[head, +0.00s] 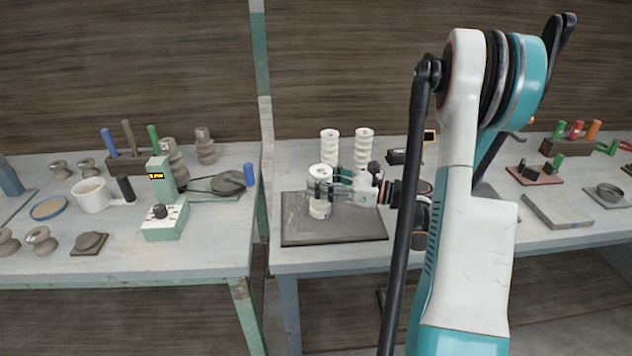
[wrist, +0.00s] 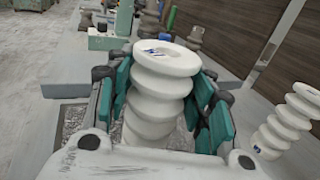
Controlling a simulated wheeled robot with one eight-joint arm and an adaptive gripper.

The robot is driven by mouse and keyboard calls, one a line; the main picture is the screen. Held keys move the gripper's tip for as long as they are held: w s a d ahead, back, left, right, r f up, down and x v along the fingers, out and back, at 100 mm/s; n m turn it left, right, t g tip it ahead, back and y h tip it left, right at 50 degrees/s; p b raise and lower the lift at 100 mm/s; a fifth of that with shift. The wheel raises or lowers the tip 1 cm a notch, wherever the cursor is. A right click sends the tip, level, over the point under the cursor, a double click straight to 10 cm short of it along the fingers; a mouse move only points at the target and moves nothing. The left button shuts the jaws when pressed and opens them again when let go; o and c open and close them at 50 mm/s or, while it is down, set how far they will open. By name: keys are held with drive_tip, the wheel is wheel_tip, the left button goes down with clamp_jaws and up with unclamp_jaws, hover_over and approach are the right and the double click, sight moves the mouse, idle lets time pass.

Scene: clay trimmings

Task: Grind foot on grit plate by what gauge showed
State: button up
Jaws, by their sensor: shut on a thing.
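A white ribbed insulator (head: 320,207) stands upright over the dark grey grit plate (head: 360,227) on the right-hand table. My gripper (head: 328,188) is shut around its middle from the right side. In the wrist view the insulator (wrist: 158,90) stands between the teal finger pads, with a small blue mark on its top. Its foot is hidden in the wrist view; in the head view it appears to be on the plate or just above it, and I cannot tell which.
Two more white insulators (head: 330,146) (head: 364,146) stand behind the plate. A black and yellow device (head: 405,156) lies right of them. A gap separates the two tables. The left table holds a mug (head: 92,195) and several grey-brown clay pieces. A grey slab (head: 560,210) lies to the right.

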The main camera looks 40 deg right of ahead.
drive_tip(key=s+d, duration=0.4)
drive_tip(key=d, duration=0.2)
drive_tip(key=shift+s+d, duration=0.15)
drive_tip(key=shift+d, duration=0.25)
idle(1.0)
drive_tip(key=shift+w+a, duration=0.45)
drive_tip(key=shift+a, duration=0.3)
drive_tip(key=shift+w+a, duration=0.5)
drive_tip(key=shift+a, duration=0.3)
drive_tip(key=shift+w+a, duration=0.45)
drive_tip(key=shift+a, duration=0.3)
drive_tip(key=shift+w+a, duration=0.4)
drive_tip(key=shift+a, duration=0.2)
drive_tip(key=shift+w+a, duration=0.4)
drive_tip(key=shift+a, duration=0.2)
drive_tip(key=shift+a, duration=0.1)
drive_tip(key=shift+w+a, duration=0.3)
drive_tip(key=shift+a, duration=0.2)
drive_tip(key=shift+w+a, duration=0.3)
drive_tip(key=shift+a, duration=0.2)
drive_tip(key=shift+d, duration=0.1)
